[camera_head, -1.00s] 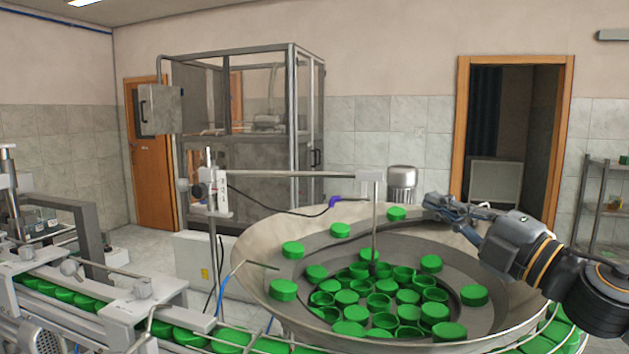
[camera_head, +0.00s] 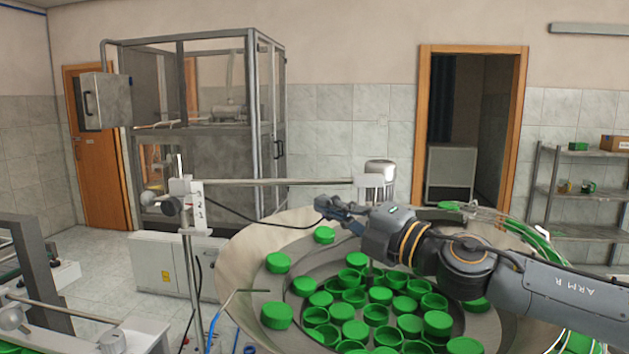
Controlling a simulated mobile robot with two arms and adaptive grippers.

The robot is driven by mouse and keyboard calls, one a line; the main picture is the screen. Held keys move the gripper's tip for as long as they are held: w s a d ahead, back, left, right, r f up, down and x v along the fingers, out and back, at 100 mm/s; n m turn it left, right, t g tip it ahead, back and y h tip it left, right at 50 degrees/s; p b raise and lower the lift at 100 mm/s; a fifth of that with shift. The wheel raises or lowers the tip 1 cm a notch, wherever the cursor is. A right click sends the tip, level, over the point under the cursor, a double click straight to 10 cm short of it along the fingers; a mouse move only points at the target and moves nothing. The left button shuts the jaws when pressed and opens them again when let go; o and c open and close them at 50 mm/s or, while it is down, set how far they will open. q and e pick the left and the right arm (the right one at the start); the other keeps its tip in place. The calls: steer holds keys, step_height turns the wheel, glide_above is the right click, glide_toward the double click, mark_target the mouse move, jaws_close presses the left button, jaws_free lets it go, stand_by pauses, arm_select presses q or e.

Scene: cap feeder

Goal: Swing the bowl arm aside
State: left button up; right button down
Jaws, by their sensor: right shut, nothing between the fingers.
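The bowl arm (camera_head: 280,182) is a grey horizontal bar. It runs from a clamp on an upright post (camera_head: 190,205) at left to a block (camera_head: 373,182) above the far side of the feeder bowl (camera_head: 250,255). Its hanging rod is mostly hidden behind my right arm. My right gripper (camera_head: 326,204) is shut and empty, over the far part of the bowl, just below the bar and left of the block in the picture. I cannot tell whether it touches the bowl arm. Green caps (camera_head: 375,315) lie in the bowl. My left gripper is not in view.
A grey framed cabinet (camera_head: 190,150) stands behind at left, with a white box (camera_head: 165,262) before it. A conveyor frame (camera_head: 40,270) is at left. Shelves (camera_head: 585,190) and a doorway (camera_head: 470,140) are at right.

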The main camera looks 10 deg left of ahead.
mark_target(298, 184)
steer(key=w+a+p, duration=0.1)
steer(key=w+a, duration=0.1)
steer(key=w+a+r+p, duration=0.1)
steer(key=w+a, duration=0.1)
steer(key=shift+w, duration=0.25)
steer(key=shift+w+d, duration=0.15)
steer(key=shift+w, duration=0.3)
steer(key=shift+w+a, duration=0.1)
steer(key=shift+a, duration=0.1)
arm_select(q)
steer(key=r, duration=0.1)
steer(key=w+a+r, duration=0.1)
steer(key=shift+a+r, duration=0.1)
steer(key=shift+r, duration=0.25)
arm_select(e)
steer(key=shift+w, duration=0.1)
